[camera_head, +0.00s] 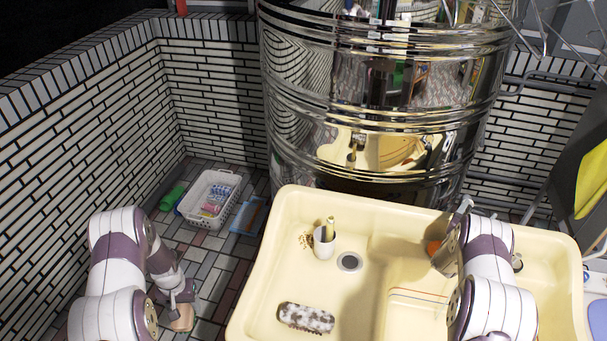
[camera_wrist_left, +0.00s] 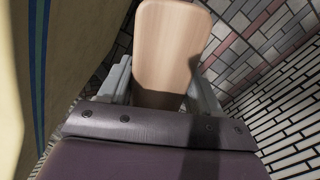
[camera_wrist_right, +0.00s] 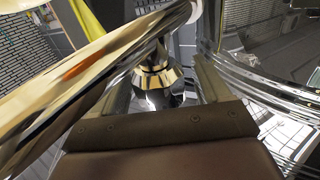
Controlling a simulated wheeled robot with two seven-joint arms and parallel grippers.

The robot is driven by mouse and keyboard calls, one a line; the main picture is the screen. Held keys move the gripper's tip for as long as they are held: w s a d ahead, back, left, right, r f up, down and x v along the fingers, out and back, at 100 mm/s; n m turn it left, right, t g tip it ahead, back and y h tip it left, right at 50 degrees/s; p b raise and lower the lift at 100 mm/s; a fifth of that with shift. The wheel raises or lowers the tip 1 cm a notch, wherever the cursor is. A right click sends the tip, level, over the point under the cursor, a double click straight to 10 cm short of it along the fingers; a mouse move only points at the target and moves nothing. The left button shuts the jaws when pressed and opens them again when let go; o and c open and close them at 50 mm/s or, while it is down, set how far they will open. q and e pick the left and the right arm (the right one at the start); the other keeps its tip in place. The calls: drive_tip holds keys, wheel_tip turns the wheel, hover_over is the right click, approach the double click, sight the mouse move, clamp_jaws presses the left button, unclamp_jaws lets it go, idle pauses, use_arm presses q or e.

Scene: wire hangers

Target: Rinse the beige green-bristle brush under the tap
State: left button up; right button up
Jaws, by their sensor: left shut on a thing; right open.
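My left gripper (camera_head: 182,297) is shut on a beige brush (camera_head: 182,319), held low to the left of the sink, outside it. In the left wrist view, the smooth beige back of the brush (camera_wrist_left: 170,50) stands between the fingers; green bristles are not visible. My right gripper (camera_wrist_right: 165,75) is open, with its fingers on either side of the chrome tap knob (camera_wrist_right: 155,77). The tap spout (camera_wrist_right: 90,85) runs across the left of that view. In the head view my right arm hides the gripper and most of the tap; no water can be made out.
The cream sink (camera_head: 262,270) holds a white cup (camera_head: 323,243), a drain (camera_head: 349,262) and a dark, white-flecked oblong object (camera_head: 305,318). A white basket (camera_head: 190,207) and a green item (camera_head: 172,197) lie on the floor. A large chrome cylinder (camera_head: 300,120) stands behind the sink.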

drive_tip(key=shift+w+d, duration=0.35)
drive_tip(key=shift+w, duration=0.1)
drive_tip(key=c, duration=0.9)
drive_tip(key=m+g+h+b, duration=0.1)
drive_tip(key=b, duration=0.2)
drive_tip(key=m+g+h+b, duration=0.1)
drive_tip(key=g+b, duration=0.1)
drive_tip(key=b, duration=0.1)
drive_tip(key=shift+s+d+f+m+g+h+b, duration=0.1)
drive_tip(key=shift+s+f+m+g+h+b, duration=0.05)
drive_tip(key=shift+f+m+g+h+b, duration=0.2)
drive_tip(key=shift+c, duration=0.2)
drive_tip(key=shift+r+m+g, duration=0.1)
drive_tip(key=shift+m+g, duration=0.25)
drive_tip(key=shift+s+r+h+b, duration=0.15)
drive_tip(key=shift+h+b, duration=0.1)
drive_tip(key=shift+b, duration=0.05)
use_arm(q)
wheel_tip(320, 180, down, 7)
use_arm(e)
drive_tip(key=shift+d+r+g, duration=0.1)
drive_tip(key=shift+g, duration=0.2)
